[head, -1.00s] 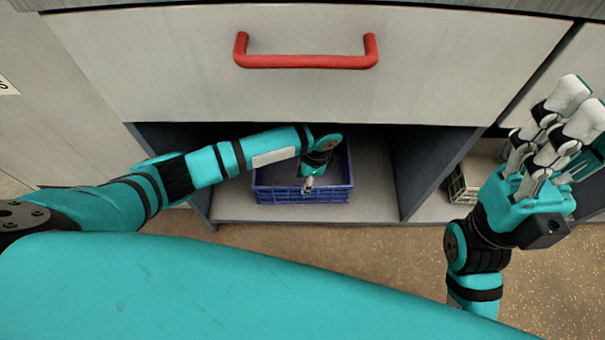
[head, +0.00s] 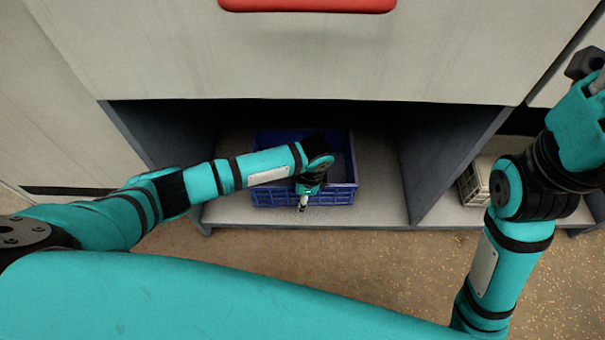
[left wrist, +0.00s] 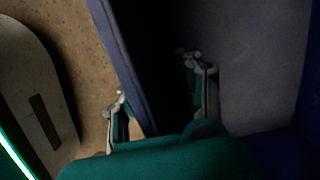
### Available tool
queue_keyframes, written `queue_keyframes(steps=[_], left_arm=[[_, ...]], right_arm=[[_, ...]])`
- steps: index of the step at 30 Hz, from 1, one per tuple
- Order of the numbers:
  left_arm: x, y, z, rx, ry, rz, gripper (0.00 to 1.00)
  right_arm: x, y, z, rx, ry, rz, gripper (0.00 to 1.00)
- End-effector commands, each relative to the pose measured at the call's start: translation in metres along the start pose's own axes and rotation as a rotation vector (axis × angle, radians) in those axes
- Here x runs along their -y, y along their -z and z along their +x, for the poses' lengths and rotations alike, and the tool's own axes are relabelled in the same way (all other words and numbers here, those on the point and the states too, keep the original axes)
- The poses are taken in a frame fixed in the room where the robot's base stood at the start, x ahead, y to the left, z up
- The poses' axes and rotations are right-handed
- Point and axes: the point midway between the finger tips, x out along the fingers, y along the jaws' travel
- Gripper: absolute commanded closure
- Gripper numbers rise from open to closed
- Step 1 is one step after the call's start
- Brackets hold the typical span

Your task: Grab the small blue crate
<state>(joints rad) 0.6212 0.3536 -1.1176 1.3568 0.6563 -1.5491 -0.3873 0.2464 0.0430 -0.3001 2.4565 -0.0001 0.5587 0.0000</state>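The small blue crate (head: 335,196) stands on the floor of an open compartment under a drawer. My left gripper (head: 304,198) is over its front wall, pointing down. In the left wrist view the fingers of my left gripper (left wrist: 157,88) are spread, one on each side of the crate's wall (left wrist: 128,62). One finger is inside the crate and the other is outside, over the floor. A gap shows beside the wall. My left forearm hides part of the crate. My right gripper (head: 592,100) is at the upper right edge, its fingers mostly cut off.
The drawer front with a red handle (head: 307,4) overhangs the compartment. Dark side walls (head: 440,165) bound it. A pale crate (head: 474,182) stands in the compartment to the right. The speckled floor (head: 350,260) in front is clear.

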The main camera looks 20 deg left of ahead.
Motion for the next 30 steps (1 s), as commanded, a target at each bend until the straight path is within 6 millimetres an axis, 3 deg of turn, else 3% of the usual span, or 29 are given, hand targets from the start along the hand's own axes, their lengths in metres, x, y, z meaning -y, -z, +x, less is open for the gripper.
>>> queue_keyframes(steps=[6,14,30], left_arm=[[-0.0001,-0.0002,-0.0004,0.0,0.0,0.0,0.66],[-0.0001,-0.0002,-0.0005,0.0,0.0,0.0,1.0],[0.0004,0.0003,-0.0017,-0.002,0.001,0.0,1.0]], right_arm=[[0.0,0.0001,0.0011,-0.001,0.0,0.0,0.6],[0.0,0.0,0.0009,0.0,0.0,0.0,0.6],[0.0,-0.0002,0.0011,0.0,0.0,0.001,0.6]])
